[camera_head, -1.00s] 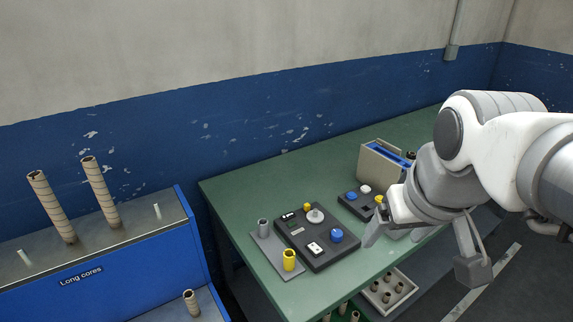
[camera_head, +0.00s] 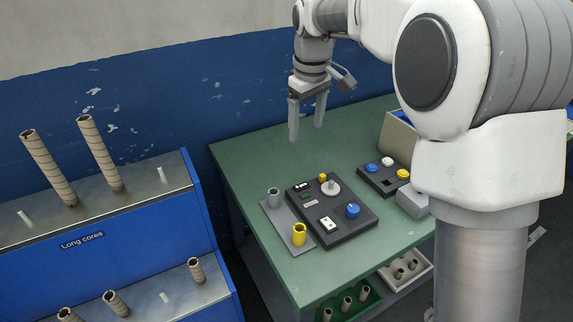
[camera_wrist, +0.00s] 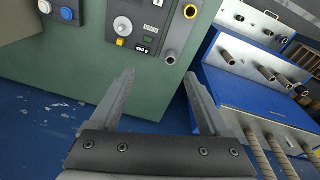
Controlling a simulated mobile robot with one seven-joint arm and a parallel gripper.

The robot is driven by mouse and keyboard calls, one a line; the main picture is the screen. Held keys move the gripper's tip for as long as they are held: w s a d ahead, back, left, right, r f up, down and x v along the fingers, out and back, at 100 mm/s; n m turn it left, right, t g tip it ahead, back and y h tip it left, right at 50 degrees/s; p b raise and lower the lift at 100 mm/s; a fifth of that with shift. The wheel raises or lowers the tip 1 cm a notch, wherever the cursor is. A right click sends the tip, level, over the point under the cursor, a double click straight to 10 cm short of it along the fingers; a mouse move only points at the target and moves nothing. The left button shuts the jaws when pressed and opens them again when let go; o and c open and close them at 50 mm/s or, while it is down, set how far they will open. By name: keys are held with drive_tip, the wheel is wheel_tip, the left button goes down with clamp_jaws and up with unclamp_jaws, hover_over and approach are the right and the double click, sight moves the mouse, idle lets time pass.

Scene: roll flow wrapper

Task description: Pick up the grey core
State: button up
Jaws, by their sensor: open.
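The grey core (camera_head: 274,198) is a small upright hollow cylinder on a grey plate (camera_head: 288,225) at the left of the green table. It also shows in the wrist view as a dark-mouthed ring (camera_wrist: 170,57), beyond the fingertips and a little right of the middle between them. My gripper (camera_head: 306,130) is open and empty, pointing down above the far part of the table. It is higher than the core and apart from it, behind and to its right in the head view. Both fingers (camera_wrist: 158,82) show in the wrist view with nothing between them.
A yellow core (camera_head: 299,235) stands on the same plate, nearer the front. A black control panel (camera_head: 333,212) with knobs is right of the plate, with a button box (camera_head: 385,175) farther right. A blue rack (camera_head: 110,260) holding brown cores stands left of the table (camera_head: 245,155).

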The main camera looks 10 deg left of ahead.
sight(273, 194)
drive_tip(key=w+a+f+n+g+b, duration=0.1)
drive_tip(key=w+a+f+n, duration=0.3)
drive_tip(key=a+f, duration=0.7)
drive_tip(key=shift+m, duration=0.3)
drive_tip(key=f, duration=0.4)
drive_tip(key=d+f+b, duration=0.1)
drive_tip(key=f, duration=0.7)
drive_tip(key=shift+w+d+f, duration=0.15)
drive_tip(key=shift+w+f, duration=0.15)
drive_tip(key=shift+f, duration=0.1)
drive_tip(key=shift+d+f+b, duration=0.2)
drive_tip(key=shift+f, duration=1.15)
drive_tip(key=shift+d+f+b, duration=0.15)
drive_tip(key=shift+f, duration=1.2)
drive_tip(key=shift+c, duration=0.3)
clamp_jaws()
